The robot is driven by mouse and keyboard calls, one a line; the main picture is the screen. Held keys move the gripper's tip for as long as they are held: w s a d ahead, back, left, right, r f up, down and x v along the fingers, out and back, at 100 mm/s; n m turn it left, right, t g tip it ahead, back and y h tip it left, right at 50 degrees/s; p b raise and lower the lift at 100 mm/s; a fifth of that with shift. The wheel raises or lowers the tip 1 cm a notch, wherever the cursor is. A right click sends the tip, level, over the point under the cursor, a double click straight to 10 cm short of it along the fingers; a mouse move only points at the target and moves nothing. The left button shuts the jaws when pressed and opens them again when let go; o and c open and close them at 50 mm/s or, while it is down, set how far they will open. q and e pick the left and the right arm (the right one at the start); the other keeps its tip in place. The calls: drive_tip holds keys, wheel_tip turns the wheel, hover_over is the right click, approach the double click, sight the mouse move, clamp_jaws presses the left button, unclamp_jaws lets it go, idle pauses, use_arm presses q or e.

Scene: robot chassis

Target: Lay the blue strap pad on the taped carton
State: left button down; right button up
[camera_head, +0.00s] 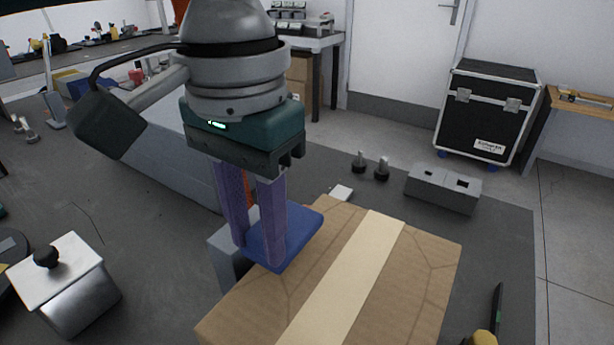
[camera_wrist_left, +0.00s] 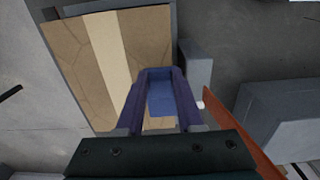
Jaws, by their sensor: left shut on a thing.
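The taped carton (camera_head: 430,262) is a brown box with a pale tape strip along its top, standing on the dark table. It also shows in the left wrist view (camera_wrist_left: 75,48). The blue strap pad (camera_head: 302,228) is a flat blue piece at the carton's left edge, partly over its top. My left gripper (camera_head: 257,250) is shut on the pad, fingers pointing down. In the left wrist view the pad (camera_wrist_left: 162,100) lies between the fingers. I cannot tell whether the pad touches the carton. My right gripper is not in view.
A grey block (camera_head: 228,260) stands close against the carton's left side. A metal box with a black knob (camera_head: 62,285) is at the left front. A grey slotted block (camera_head: 442,190) and two dark knobs (camera_head: 371,168) stand behind the carton.

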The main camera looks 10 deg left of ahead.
use_arm(q)
drive_tip(key=shift+f, duration=1.05)
drive_tip(key=shift+f, duration=0.1)
drive_tip(key=c, duration=0.5)
unclamp_jaws()
drive_tip(key=shift+c, duration=0.2)
wheel_tip(320, 180, up, 12)
drive_tip(key=p, duration=0.1)
